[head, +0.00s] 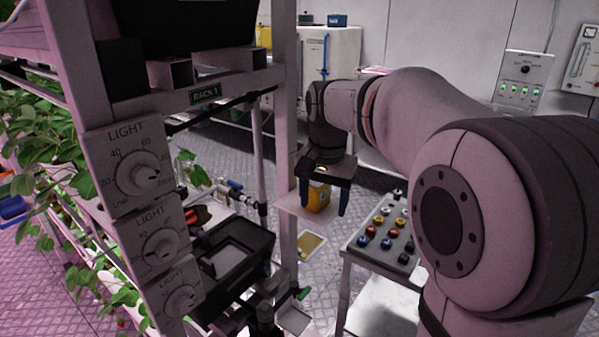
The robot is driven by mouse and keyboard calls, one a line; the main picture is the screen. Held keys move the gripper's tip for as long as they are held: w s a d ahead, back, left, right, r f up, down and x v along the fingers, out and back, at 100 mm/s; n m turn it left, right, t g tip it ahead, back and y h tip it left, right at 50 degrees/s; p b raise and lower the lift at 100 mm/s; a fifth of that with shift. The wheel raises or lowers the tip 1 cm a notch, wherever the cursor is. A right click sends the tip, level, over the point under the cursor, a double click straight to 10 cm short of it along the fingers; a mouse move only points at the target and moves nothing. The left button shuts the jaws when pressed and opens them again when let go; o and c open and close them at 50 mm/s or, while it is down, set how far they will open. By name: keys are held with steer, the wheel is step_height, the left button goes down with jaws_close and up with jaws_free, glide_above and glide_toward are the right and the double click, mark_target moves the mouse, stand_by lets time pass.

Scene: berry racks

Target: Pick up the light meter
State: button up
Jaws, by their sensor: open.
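A small yellow object (317,199), which looks like the light meter, sits on a small pale shelf (291,207) beside the rack post. Its upper part is hidden by my gripper. My gripper (325,203) points down over it, open, with its two dark blue fingers apart. In the picture one finger is at the left of the yellow object and the other at its right. I cannot tell from this view whether the object is fully between the fingers or whether they touch it.
The rack post (283,130) stands close left of my gripper. Light dials (137,175) and a black box (232,262) are on the rack, with plants behind. A small table with coloured knobs (387,230) stands at the right. A white cabinet (340,50) is behind.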

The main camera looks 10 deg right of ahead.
mark_target(317, 191)
steer(key=w+r+m, duration=0.1)
steer(key=w, duration=0.1)
steer(key=w+r+p, duration=0.1)
steer(key=w, duration=0.2)
steer(key=w+r+m+p, duration=0.1)
steer(key=w+r, duration=0.1)
steer(key=shift+w+a+r+m+g, duration=0.1)
steer(key=shift+w+a+m+g, duration=0.1)
steer(key=shift+a+m+g, duration=0.15)
steer(key=shift+w+d, duration=0.1)
steer(key=shift+w, duration=0.15)
steer(key=f, duration=0.2)
steer(key=f+p, duration=0.1)
steer(key=f, duration=0.2)
steer(key=d+f, duration=0.1)
steer(key=f, duration=0.1)
steer(key=shift+w+f, duration=0.1)
steer(key=shift+f, duration=0.25)
steer(key=shift+c, duration=0.2)
steer(key=shift+r, duration=0.1)
steer(key=c, duration=1.2)
